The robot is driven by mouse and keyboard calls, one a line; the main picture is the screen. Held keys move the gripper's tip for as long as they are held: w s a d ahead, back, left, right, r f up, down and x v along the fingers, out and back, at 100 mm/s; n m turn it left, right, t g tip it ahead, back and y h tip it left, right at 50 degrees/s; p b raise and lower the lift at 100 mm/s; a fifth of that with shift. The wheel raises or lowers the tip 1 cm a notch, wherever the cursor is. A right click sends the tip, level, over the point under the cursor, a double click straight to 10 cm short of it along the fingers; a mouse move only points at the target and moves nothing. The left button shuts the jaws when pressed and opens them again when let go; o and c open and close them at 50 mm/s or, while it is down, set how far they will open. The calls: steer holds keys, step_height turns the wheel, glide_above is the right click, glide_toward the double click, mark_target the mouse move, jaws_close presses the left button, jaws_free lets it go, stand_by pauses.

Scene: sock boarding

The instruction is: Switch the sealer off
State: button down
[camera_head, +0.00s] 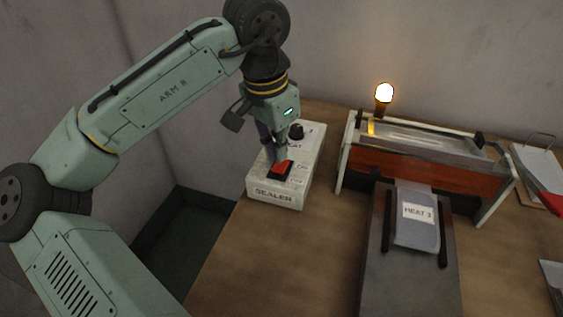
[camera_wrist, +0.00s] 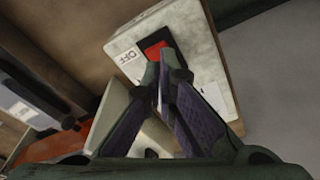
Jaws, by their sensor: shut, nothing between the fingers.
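The sealer's control box (camera_head: 262,194), a pale box lettered SEALER, stands on the table's left part. Its red rocker switch (camera_head: 284,167) sits in a black surround on top. My gripper (camera_head: 278,161) points down at the switch, shut and empty. In the wrist view, the shut fingertips (camera_wrist: 163,68) are at the red switch (camera_wrist: 155,47) and cover part of it; I cannot tell if they touch it. An OFF label (camera_wrist: 131,56) shows beside the switch. A black knob (camera_head: 296,131) is behind it. The lamp (camera_head: 384,93) behind the sealer glows.
The sealer (camera_head: 430,165), with an orange-red front bar and pale side plates, stands right of the box. A grey pouch marked HEAT 3 (camera_head: 417,235) lies on the tray (camera_head: 405,290) before it. A clipboard (camera_head: 538,168) is at the far right. Bare table (camera_head: 285,260) lies in front.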

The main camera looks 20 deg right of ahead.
mark_target(279, 167)
steer(key=shift+f+b, duration=0.6)
steer(key=shift+f, duration=0.6)
stand_by(0.3)
steer(key=shift+r, duration=0.1)
step_height(279, 167, up, 7)
steer(key=p, duration=0.7)
stand_by(0.5)
